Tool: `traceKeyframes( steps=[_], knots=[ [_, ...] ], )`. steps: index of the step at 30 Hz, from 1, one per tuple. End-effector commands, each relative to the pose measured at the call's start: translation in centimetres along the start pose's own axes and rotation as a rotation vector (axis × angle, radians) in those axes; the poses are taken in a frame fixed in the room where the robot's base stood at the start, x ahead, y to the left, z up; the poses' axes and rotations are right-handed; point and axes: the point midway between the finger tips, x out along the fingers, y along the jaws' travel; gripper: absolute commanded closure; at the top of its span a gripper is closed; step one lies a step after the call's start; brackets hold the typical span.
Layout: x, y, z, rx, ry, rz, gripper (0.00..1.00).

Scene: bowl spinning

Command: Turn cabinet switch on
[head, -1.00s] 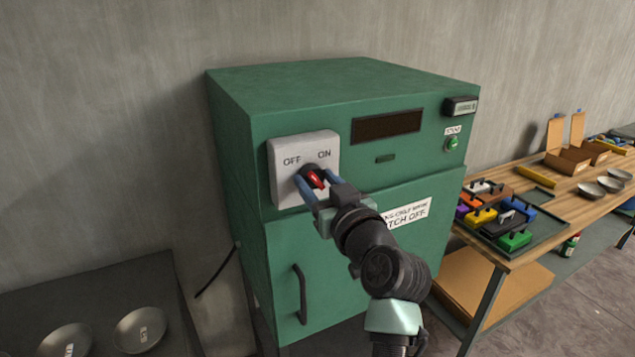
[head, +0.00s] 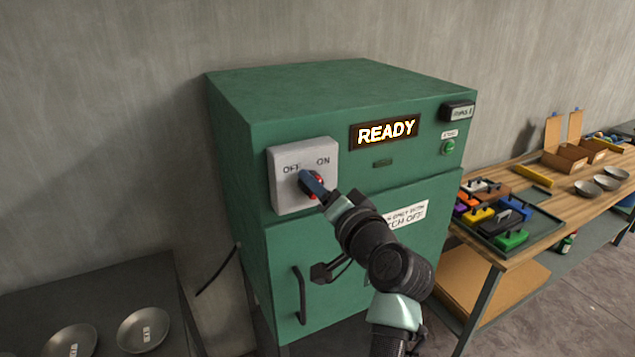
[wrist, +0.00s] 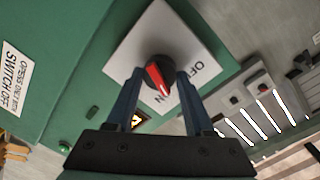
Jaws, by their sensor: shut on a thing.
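The green cabinet (head: 228,200) stands by the wall. Its pale switch plate (head: 280,190) carries the words OFF and ON. A round black knob with a red pointer (wrist: 157,75) sits on the plate in the wrist view. The pointer is turned toward the word ON there. My gripper (head: 311,184) is at the knob in the head view, and its blue fingers mostly cover it. In the wrist view my gripper (wrist: 160,76) has one finger on each side of the knob and is shut on it. The cabinet's display (head: 387,131) is lit and reads READY.
The cabinet door with its dark handle (head: 301,295) is below the switch. A wooden table (head: 530,215) at right holds a tray of coloured blocks, boxes and metal bowls. A dark table (head: 110,290) at lower left holds metal bowls.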

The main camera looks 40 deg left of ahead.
Motion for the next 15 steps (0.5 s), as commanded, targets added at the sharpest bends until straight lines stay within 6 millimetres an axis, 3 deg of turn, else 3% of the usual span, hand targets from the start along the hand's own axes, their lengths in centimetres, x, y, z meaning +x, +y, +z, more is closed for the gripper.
traceKeyframes(
  steps=[15],
  knots=[
    [-0.02,0.04,-0.19,0.382,-0.026,-0.005,1.00]
  ],
)
